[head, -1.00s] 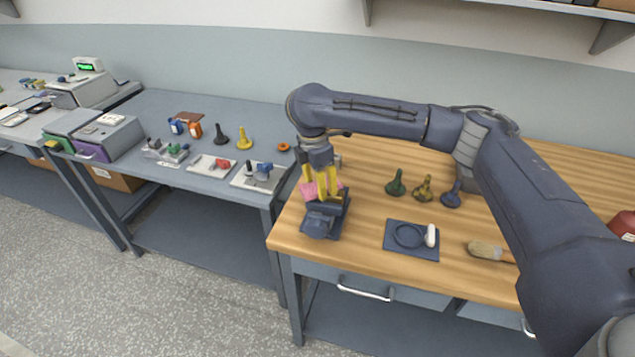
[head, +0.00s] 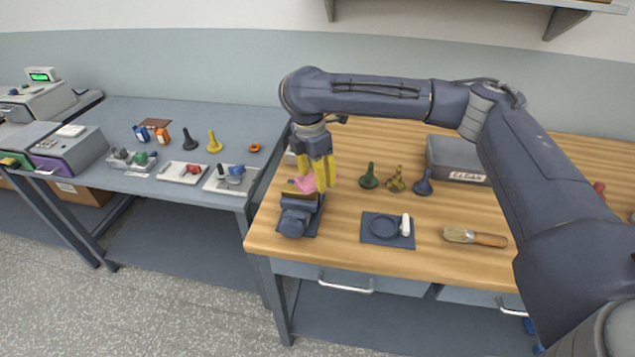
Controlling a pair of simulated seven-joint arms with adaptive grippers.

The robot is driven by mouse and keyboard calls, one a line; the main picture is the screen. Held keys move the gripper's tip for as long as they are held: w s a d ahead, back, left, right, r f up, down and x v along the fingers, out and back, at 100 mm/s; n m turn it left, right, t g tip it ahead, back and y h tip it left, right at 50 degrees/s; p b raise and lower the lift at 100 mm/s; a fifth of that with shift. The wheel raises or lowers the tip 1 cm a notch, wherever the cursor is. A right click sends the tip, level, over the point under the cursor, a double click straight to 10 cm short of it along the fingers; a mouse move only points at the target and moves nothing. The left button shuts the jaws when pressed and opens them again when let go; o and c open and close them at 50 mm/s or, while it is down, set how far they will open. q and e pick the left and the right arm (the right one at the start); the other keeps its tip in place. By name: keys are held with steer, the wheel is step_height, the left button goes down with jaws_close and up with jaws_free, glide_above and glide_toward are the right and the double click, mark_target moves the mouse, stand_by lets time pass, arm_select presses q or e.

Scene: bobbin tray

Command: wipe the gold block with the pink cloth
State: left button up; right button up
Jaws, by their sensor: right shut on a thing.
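The gold block (head: 297,194) sits in a dark blue vise-like holder (head: 297,222) at the left front of the wooden bench. My right gripper (head: 322,182), with yellow fingers, is shut on the pink cloth (head: 306,184). The cloth hangs at the back right edge of the gold block. I cannot tell whether it touches the block. Part of the cloth is hidden between the fingers. My left gripper is not in view.
On the wooden bench (head: 400,265) are green (head: 369,177), patterned (head: 396,180) and blue (head: 423,183) bobbin-like pieces, a dark pad (head: 377,238) with a white piece, a brush (head: 475,237) and a grey box marked CLEAN (head: 455,160). A grey table (head: 135,112) stands left.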

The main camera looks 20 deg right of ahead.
steer(key=shift+r, duration=2.3)
